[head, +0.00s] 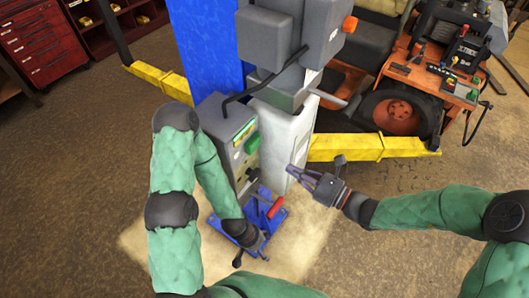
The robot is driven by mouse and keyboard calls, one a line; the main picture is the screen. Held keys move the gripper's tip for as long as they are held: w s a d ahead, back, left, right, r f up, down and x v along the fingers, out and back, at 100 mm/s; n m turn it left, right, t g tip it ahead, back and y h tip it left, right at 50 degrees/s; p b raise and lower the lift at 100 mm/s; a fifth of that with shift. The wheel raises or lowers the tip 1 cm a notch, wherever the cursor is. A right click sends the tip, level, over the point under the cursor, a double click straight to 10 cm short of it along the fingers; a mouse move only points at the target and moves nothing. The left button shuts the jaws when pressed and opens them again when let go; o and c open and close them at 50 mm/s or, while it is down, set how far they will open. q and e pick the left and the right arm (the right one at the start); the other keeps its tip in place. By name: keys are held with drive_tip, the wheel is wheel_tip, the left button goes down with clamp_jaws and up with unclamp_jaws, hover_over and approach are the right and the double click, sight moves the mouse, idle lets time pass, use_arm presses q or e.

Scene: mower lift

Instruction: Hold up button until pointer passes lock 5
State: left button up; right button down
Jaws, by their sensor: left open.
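A grey control box (217,121) stands against the lift column (285,138), with a green part (252,144) and a yellow part on its right-hand face. Which part is the up button is too small to tell. I cannot make out a pointer or lock numbers. My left gripper (252,255) is open, low by the blue base (222,227) at the column's foot, below the control box and apart from its face. My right gripper (293,172) is just right of the column's lower part, its fingers pointing left; their gap is unclear.
A red handle (275,208) rises from the blue base between my grippers. Yellow lift arms (375,147) spread from the column near the floor. An orange mower (405,112) stands at the back right. A red tool cabinet (42,45) is at the far left. Open floor lies left.

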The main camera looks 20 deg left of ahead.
sight(253, 144)
drive_tip(key=p+x, duration=0.1)
drive_tip(key=x, duration=0.9)
drive_tip(key=shift+a+p, duration=0.15)
drive_tip(key=shift+p, duration=0.15)
